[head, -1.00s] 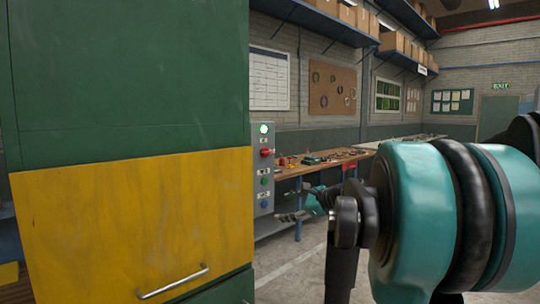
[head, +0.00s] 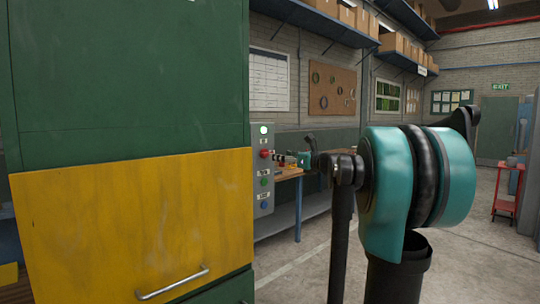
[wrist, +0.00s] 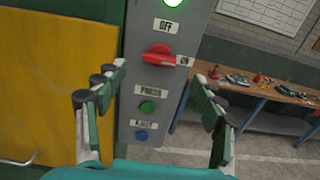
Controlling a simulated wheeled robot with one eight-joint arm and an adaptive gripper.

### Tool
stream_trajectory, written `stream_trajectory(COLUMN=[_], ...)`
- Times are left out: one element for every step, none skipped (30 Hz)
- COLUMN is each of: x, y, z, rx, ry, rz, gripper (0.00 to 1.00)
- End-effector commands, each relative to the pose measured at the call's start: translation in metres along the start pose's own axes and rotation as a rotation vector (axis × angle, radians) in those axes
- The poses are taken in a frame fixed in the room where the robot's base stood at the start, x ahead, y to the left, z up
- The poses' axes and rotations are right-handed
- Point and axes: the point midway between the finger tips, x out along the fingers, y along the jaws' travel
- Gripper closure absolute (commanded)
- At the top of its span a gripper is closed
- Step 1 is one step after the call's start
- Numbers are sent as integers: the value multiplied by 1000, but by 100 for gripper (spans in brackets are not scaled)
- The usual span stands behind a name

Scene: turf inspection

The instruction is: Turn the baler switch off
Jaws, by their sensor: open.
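The grey control panel (head: 262,202) of the baler stands just right of the green and yellow machine body. Its red rotary switch (wrist: 158,55) has a handle pointing right, toward the ON label (wrist: 184,61). The OFF label (wrist: 167,26) is above the switch. A green lamp (wrist: 173,2) at the top of the panel is lit; it also shows in the head view (head: 263,130). My gripper (wrist: 159,75) is open and empty, its fingers apart to the left and right of the switch in the wrist view. In the head view my gripper (head: 291,159) is close to the panel at switch height.
Below the switch are a green button (wrist: 147,107) and a blue button (wrist: 142,136) with labels. The yellow panel (head: 130,220) with a metal handle borders the left side. A workbench (wrist: 275,95) with small items stands to the right. Open floor lies on the right.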

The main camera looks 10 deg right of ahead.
Motion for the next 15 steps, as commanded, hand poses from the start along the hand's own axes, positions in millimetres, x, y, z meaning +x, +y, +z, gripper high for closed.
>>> stream_trajectory(x=[12, 18, 25, 31, 36, 43, 47, 51, 57, 60, 63, 66, 68, 70, 72], y=[1, 1, 1, 0, 1, 1, 1, 1, 1, 1, 0, 0, 0, 0, 0], z=[0, 0, 0, 0, 0, 0, 0, 0, 0, 0, 0, 0, 0, 0, 0], rx=[0, 0, 0, 0, 0, 0, -1, 0, -1, -1, -1, -1, -1, -1, -1], ry=[0, 0, 0, 0, 0, 0, 0, 1, 1, 1, 1, 1, 1, 1, 1], rz=[2, 3, 3, 2, 2, 3, 2, 1, 1, 2, 1, 1, 0, 0, 0], gripper=[31, 31, 31, 31, 31, 31, 31, 31, 31, 31, 31, 31, 31, 31, 31])
